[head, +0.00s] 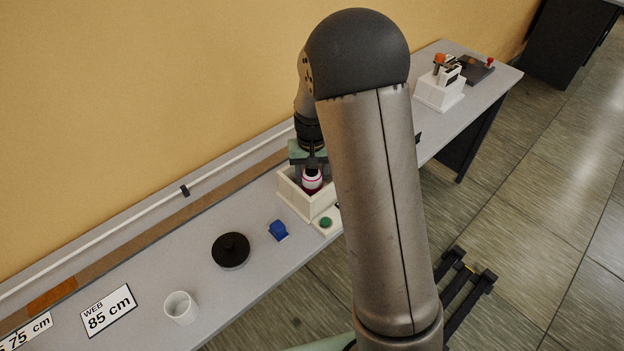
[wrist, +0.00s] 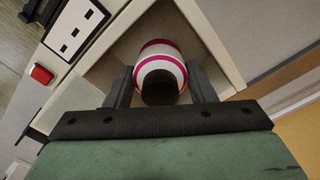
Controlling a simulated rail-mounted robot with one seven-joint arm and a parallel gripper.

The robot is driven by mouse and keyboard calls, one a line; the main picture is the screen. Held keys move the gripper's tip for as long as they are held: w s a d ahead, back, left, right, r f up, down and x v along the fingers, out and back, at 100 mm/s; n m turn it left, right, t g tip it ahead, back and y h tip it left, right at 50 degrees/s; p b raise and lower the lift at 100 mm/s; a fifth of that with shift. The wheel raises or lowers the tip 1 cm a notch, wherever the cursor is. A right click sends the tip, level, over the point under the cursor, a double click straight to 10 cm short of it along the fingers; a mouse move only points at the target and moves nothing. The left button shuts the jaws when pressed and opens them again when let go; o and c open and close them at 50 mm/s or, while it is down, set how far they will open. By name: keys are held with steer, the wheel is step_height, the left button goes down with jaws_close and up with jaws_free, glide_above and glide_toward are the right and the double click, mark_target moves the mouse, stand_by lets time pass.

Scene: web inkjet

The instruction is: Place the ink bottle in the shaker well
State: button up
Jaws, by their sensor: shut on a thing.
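The ink bottle (head: 312,181) is white with magenta bands and, in the wrist view, a dark cap. My gripper (head: 311,165) is shut on it from above. In the wrist view, the two dark fingers (wrist: 161,80) sit on either side of the bottle (wrist: 160,58). The bottle is within the walls of an open cream box, which looks like the shaker well (head: 293,196). The box's walls and floor show around it in the wrist view (wrist: 218,45). The bottle's base is hidden, so I cannot tell whether it touches the floor.
A green button (head: 325,222) is at the box's front. A white device (head: 440,88) is farther along the bench.

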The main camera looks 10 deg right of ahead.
mark_target(312, 179)
steer(key=shift+f, duration=1.25)
steer(key=shift+f, duration=0.1)
steer(key=shift+f, duration=0.15)
steer(key=o, duration=1.1)
